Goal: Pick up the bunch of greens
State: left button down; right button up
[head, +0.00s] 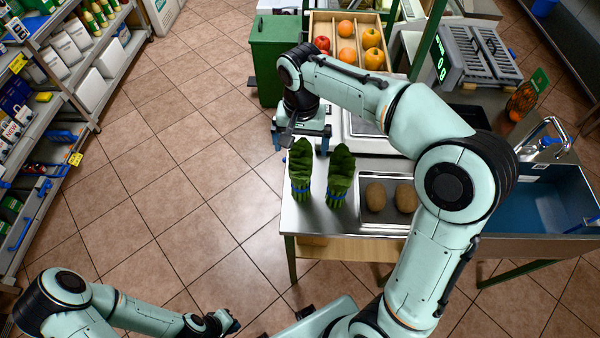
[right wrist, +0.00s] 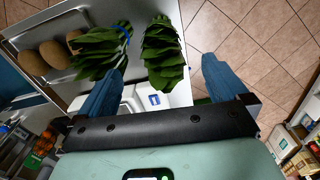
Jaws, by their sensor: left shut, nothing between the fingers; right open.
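Two bunches of leafy greens stand upright, side by side, at the left end of the steel counter (head: 312,222), each tied with a blue band. The left bunch (head: 301,170) shows in the right wrist view (right wrist: 162,50) between the fingers, not gripped. The right bunch (head: 340,178) shows there too (right wrist: 102,48), partly behind one finger. My right gripper (head: 304,142) is open just behind the bunches in the head view; its blue fingers also show in the right wrist view (right wrist: 163,66). My left gripper (head: 233,324) is shut and empty, low over the floor.
A tray (head: 387,227) with brown, kiwi-like fruits is right of the bunches. A scale (head: 362,125) is behind. A wooden crate (head: 313,27) of fruit and a green bin (head: 272,60) stand further back. A sink (head: 545,195) is right. The tiled floor left is clear up to the shelves (head: 60,125).

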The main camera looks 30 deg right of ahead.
aim_at(301, 173)
jog(key=f, duration=0.5)
jog(key=w+f, duration=0.1)
jog(key=f, duration=0.2)
jog(key=shift+d, duration=0.25)
jog(key=shift+r, duration=0.1)
jog(key=c, duration=1.7)
